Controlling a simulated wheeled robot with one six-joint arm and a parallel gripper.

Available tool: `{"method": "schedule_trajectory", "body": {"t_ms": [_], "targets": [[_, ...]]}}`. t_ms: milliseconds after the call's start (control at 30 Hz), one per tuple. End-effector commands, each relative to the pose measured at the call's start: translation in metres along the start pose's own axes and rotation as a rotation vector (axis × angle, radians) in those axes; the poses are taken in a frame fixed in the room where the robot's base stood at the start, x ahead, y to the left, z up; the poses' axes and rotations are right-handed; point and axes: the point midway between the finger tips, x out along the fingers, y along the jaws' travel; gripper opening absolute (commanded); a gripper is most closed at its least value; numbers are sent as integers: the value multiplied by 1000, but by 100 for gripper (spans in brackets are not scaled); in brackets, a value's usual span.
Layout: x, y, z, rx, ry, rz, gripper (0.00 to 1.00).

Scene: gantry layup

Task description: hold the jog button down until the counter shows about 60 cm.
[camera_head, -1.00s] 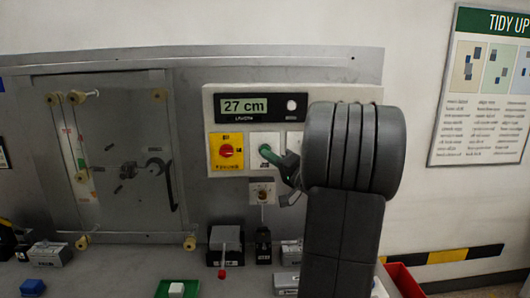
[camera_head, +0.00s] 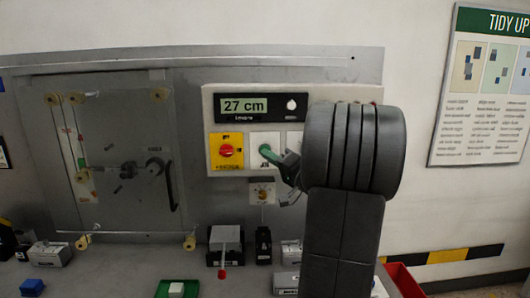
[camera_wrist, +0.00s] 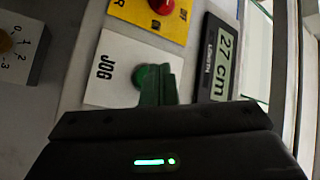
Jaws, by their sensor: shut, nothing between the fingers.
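The green jog button (camera_head: 264,149) is on a white plate on the control panel, and it also shows in the wrist view (camera_wrist: 138,75) above the word JOG. The counter (camera_head: 244,105) above it reads 27 cm; it is sideways in the wrist view (camera_wrist: 226,65). My gripper (camera_wrist: 159,84) is shut and empty, with its green fingertips at the button and partly covering it. In the head view, my gripper (camera_head: 276,158) meets the button's lower right side. I cannot tell whether the button is pressed in.
A red knob (camera_head: 227,151) on a yellow plate is just left of the jog plate. A small dial (camera_head: 262,192) is below. A box with a red-tipped lever (camera_head: 224,243) stands on the bench. A clear-covered machine (camera_head: 125,200) is at left. My arm hides the panel's right side.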

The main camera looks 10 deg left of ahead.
Motion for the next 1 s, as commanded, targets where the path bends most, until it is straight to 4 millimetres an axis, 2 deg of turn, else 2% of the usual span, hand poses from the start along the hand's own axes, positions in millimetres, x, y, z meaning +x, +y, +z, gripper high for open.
{"method": "schedule_trajectory", "body": {"t_ms": [1000], "targets": [[8,6,-6,0,0,0,0]]}}
